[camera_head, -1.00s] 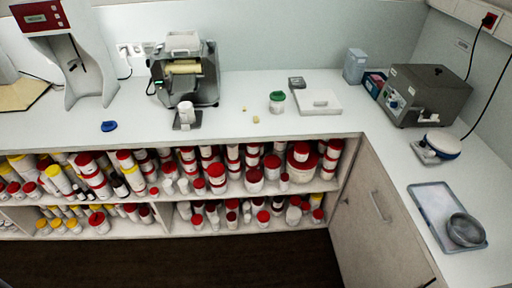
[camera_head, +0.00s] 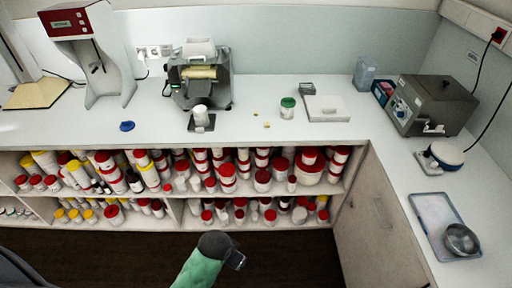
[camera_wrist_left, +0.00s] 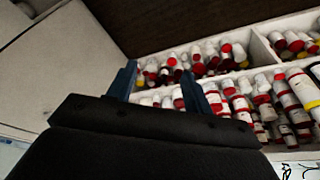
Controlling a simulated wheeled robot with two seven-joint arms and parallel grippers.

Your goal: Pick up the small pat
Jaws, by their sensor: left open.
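Two tiny pale yellow pats lie on the white counter in the head view, left of a jar with a green lid. One pat (camera_head: 254,114) is farther back and looks smaller. The other pat (camera_head: 266,125) is nearer the front edge. My left gripper (camera_wrist_left: 158,88) shows in the left wrist view with its two blue fingers apart and nothing between them. It faces the shelves of jars, and no pat shows in that view. A green and dark arm part of mine is low in the head view. My right gripper is not in view.
The green-lidded jar (camera_head: 287,108) and a white board (camera_head: 326,108) stand right of the pats. Shelves of red-lidded jars (camera_head: 227,180) lie below the counter edge.

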